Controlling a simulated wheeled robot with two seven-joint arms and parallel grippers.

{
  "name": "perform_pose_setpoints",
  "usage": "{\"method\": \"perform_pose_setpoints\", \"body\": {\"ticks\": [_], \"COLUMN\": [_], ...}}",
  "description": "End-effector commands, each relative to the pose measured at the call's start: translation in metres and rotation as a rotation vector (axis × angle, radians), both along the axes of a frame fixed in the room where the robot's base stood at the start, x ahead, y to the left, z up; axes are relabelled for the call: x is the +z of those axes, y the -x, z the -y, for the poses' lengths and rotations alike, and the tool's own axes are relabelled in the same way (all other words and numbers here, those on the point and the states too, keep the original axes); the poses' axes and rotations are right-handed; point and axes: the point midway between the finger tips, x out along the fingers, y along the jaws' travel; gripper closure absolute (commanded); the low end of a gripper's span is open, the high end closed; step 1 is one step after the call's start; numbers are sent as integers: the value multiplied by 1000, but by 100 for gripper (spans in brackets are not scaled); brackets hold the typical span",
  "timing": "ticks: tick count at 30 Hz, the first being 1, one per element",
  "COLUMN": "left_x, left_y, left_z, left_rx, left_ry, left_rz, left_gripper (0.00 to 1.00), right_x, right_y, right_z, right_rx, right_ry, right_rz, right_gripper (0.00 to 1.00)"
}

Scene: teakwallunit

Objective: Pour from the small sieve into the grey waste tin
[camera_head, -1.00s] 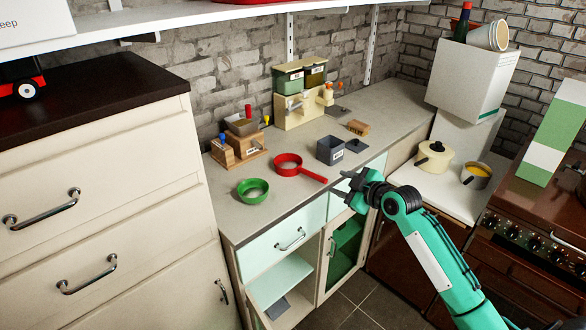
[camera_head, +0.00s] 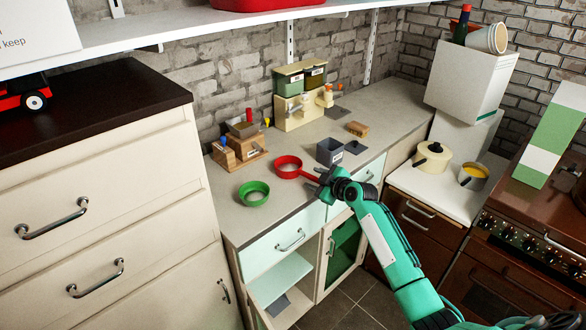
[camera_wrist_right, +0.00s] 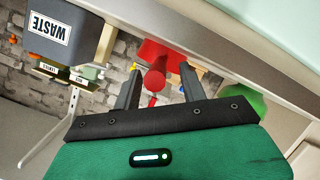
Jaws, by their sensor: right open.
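The small sieve (camera_head: 288,176) is red and round, with a straight handle. It lies on the worktop with its handle pointing right, toward my right gripper (camera_head: 320,178). My right gripper is open at the worktop's front edge. In the right wrist view its fingers (camera_wrist_right: 162,85) stand either side of the red handle's end (camera_wrist_right: 154,82), apart from it as far as I can see. The grey waste tin (camera_head: 330,152) stands upright behind the gripper. It shows upside down with its WASTE label in the right wrist view (camera_wrist_right: 65,45). My left gripper is not in view.
A green bowl (camera_head: 254,194) sits left of the sieve. A wooden block stand (camera_head: 240,150) and a cream dispenser unit (camera_head: 298,115) stand behind. A dark flat piece (camera_head: 356,147) lies right of the tin. A cream pot (camera_head: 433,160) stands on the right counter.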

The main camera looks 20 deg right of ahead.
Motion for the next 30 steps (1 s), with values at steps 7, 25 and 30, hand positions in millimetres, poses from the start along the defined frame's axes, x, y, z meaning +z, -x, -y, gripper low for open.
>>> {"method": "perform_pose_setpoints", "body": {"ticks": [7,25,30], "left_x": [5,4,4], "left_y": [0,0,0], "left_z": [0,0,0], "left_rx": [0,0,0], "left_ry": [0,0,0], "left_rz": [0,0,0], "left_gripper": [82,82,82], "right_x": [-5,-5,-3], "right_y": [-15,-15,-15], "right_z": [-4,-3,-3], "right_rx": [-1,-1,-1], "right_ry": [0,1,1], "right_rz": [1,2,2], "right_gripper": [58,100,100]}}
